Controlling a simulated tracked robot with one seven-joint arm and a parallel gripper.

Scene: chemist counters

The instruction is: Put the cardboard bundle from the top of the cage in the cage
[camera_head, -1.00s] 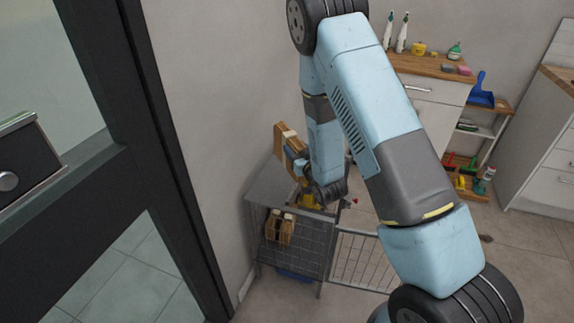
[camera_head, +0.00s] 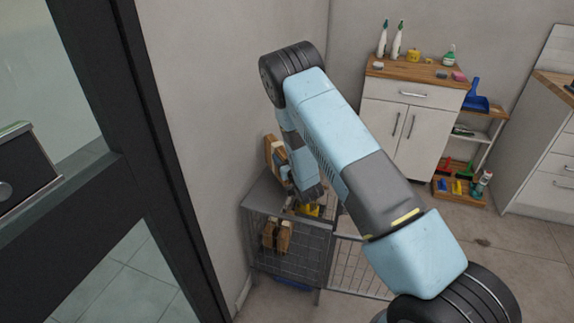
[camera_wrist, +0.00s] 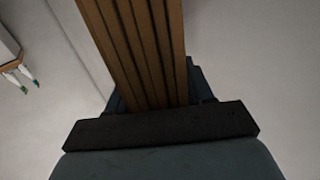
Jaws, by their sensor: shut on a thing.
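The cardboard bundle (camera_head: 273,152) shows at the cage top, brown and upright, partly hidden by my arm. In the wrist view the bundle (camera_wrist: 140,50) appears as several brown layers side by side, between the jaws of my gripper (camera_wrist: 155,105). My gripper is shut on it. The grey wire cage (camera_head: 290,262) stands against the wall, with its mesh door (camera_head: 357,268) swung out to the right. Another brown bundle (camera_head: 276,236) shows behind the front mesh. My arm hides part of the cage top.
A yellow item (camera_head: 309,210) is at the cage top beside my arm. A dark door frame (camera_head: 165,170) stands at left. A white cabinet (camera_head: 400,120) with bottles on top and a low shelf (camera_head: 461,190) stand at the back right.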

